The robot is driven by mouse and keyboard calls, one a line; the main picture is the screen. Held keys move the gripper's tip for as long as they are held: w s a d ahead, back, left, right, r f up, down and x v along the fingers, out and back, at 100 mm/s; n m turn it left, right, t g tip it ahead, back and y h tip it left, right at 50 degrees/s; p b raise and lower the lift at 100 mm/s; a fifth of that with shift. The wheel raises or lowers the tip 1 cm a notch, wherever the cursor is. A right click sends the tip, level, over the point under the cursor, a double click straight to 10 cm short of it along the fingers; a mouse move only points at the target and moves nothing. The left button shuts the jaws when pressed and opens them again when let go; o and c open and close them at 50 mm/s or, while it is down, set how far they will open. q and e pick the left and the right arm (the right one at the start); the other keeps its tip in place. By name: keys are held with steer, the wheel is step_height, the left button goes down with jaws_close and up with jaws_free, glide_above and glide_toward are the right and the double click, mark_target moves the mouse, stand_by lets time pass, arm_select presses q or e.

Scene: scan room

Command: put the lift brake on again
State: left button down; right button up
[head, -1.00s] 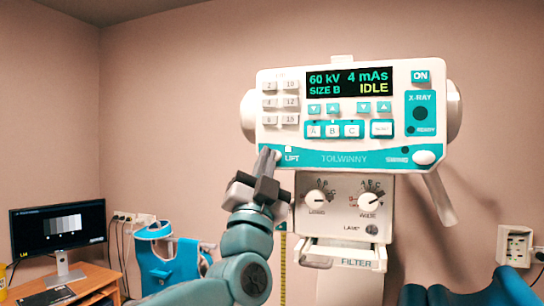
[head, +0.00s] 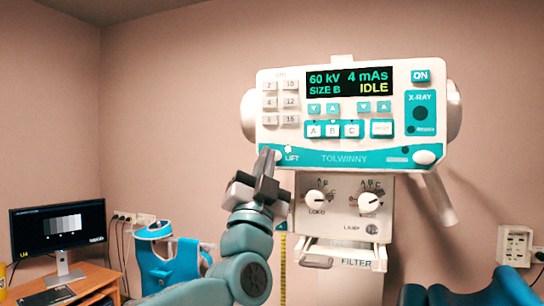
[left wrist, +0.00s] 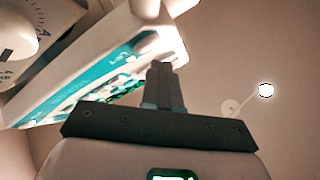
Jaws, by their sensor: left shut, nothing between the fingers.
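The control head (head: 330,145) is a white and teal panel with the word LIFT at its lower left. In the left wrist view, a white rounded knob (left wrist: 158,43) at the panel's end lies just beyond my fingertips; I take it for the lift brake. My left gripper (head: 267,157) is shut and empty, its dark fingers pointing up at that corner and hiding most of the knob in the head view. Whether they touch it I cannot tell. A small lamp (head: 288,149) above LIFT looks pale. My right gripper is not in view.
The matching white knob (head: 424,157) sits at the panel's lower right. Below are a dial box (head: 343,207) and a filter holder (head: 343,256). A monitor (head: 60,233) stands on a desk at left, beside a blue apron (head: 168,265). Blue seating (head: 470,293) is at lower right.

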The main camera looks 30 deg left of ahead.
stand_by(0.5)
arm_select(q)
steer(key=shift+w+a, duration=0.15)
steer(key=shift+w, duration=0.35)
steer(key=shift+w, duration=0.3)
stand_by(0.5)
steer(key=shift+s+b, duration=0.45)
steer(key=shift+s, duration=0.35)
